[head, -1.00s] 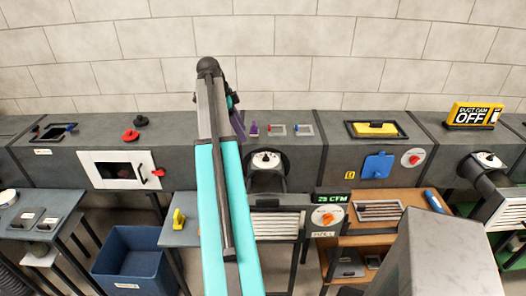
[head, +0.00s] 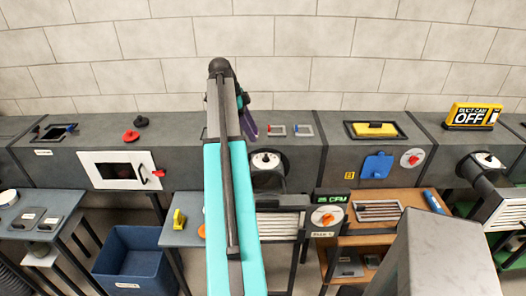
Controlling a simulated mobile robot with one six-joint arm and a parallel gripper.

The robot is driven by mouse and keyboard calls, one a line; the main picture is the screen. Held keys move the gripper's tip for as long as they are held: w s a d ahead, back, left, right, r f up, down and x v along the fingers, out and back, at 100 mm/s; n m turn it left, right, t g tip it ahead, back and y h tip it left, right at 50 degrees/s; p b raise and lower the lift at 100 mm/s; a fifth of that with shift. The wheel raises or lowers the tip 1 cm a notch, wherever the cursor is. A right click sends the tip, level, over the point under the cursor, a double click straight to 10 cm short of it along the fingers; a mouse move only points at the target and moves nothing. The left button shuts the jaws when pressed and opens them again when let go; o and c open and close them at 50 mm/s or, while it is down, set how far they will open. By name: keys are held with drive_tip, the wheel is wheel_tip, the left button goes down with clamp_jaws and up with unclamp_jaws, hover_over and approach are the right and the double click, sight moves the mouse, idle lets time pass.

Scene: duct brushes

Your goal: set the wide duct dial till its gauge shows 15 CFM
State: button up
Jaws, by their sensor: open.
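An orange dial knob (head: 327,217) sits on a round white plate on the front of a dark box, right of centre in the head view. Its small green gauge display (head: 331,198) is just above. It ends in CFM, but its digits are too small to read surely. A label (head: 323,234) below the dial is not clearly legible. My arm rises through the middle of the picture. My gripper (head: 247,120), mostly hidden behind the arm, is open above the duct top, with a purple part showing. It is up and left of the dial, well apart from it.
A grey duct (head: 225,160) runs across the back. A louvred vent (head: 278,226) is left of the dial, and a wooden shelf (head: 388,230) is right of it. A grey block (head: 440,255) stands at front right. A blue bin (head: 137,262) is at lower left.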

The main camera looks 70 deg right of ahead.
sight(263, 159)
drive_tip(key=shift+p+x, duration=1.65)
drive_tip(key=shift+x, duration=4.05)
drive_tip(key=shift+c, duration=0.3)
drive_tip(key=c, duration=1)
